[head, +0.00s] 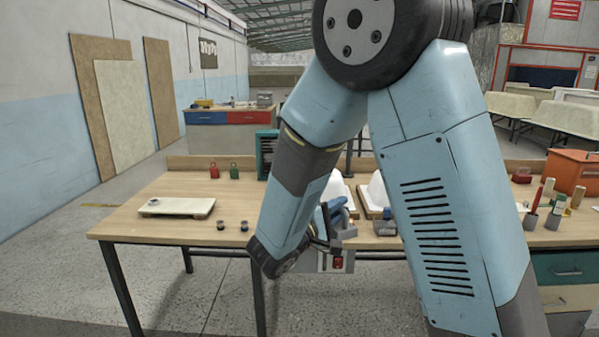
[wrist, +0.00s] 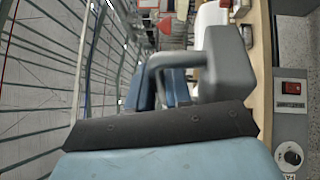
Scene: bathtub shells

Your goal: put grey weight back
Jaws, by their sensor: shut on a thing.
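A grey weight (wrist: 228,72) with a square handle fills the middle of the wrist view. My gripper (wrist: 162,88) is shut on its handle, though the fingertips are partly hidden by the handle. In the head view my gripper (head: 325,238) is at the table's front edge, right of the middle, with the grey weight (head: 344,234) beside it, small and partly covered. A red weight (head: 214,171) and a green weight (head: 234,171) stand side by side at the back of the wooden table (head: 140,222), well left of my gripper.
A pale board (head: 176,207) with a small round thing on it lies at the left. Two small dark cylinders (head: 232,225) stand near the front edge. White shells (head: 339,188) are behind my gripper. A box with a red switch (head: 337,263) hangs below the edge.

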